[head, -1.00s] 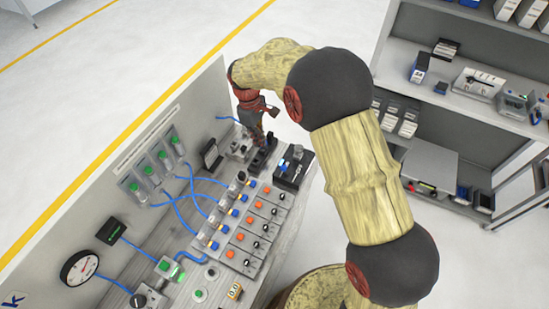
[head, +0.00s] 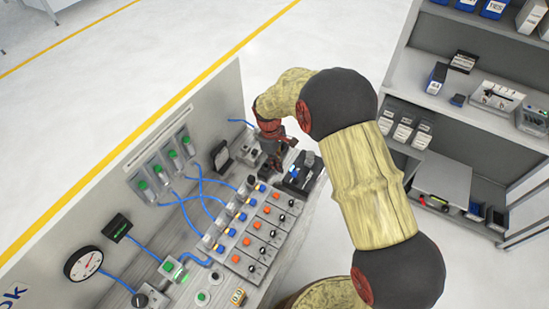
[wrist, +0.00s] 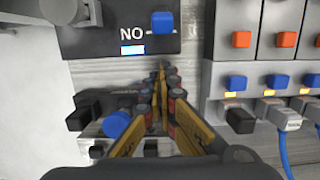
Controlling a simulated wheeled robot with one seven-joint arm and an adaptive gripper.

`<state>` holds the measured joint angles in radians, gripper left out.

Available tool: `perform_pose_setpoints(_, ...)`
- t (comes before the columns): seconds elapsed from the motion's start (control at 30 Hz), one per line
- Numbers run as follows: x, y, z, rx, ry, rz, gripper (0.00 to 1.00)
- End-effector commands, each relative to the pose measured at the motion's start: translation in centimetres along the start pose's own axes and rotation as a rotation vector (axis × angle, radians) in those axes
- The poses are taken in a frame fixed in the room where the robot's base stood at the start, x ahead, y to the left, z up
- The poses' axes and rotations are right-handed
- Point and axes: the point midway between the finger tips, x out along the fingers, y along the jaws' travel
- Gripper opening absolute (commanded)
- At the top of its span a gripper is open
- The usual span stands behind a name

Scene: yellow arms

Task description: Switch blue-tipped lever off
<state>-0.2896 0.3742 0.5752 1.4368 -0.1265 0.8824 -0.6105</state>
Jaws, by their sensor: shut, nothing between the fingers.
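My gripper (wrist: 162,75) points down at the bench with its two yellow-brown fingers together and nothing between them. It also shows in the head view (head: 275,163), at the far end of the bench, largely dark and hard to make out. In the wrist view a round blue tip (wrist: 117,123) on a dark fixture (wrist: 92,108) is just left of the left finger. It looks like the blue-tipped lever; its shaft is hidden and its position cannot be told. I cannot tell whether the finger touches it.
A black box (wrist: 100,40) marked "NO", with a blue square knob (wrist: 163,22), lies beyond the fingertips. Modules with orange and blue buttons (wrist: 238,82) stand close on the right. An upright panel (head: 190,130) with blue cables borders the bench. Shelves (head: 480,100) stand at right.

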Motion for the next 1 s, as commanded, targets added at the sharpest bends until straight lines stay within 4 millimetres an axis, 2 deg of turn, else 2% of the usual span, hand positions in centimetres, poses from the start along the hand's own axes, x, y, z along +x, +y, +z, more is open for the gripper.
perform_pose_setpoints(0.03,-0.8,0.2,0.6,0.004,0.007,0.005,0.0)
perform_pose_setpoints(0.3,-1.3,0.1,2.6,0.001,0.005,0.003,0.0)
perform_pose_setpoints(1.0,-1.7,0.1,3.1,0.003,0.058,0.003,0.0)
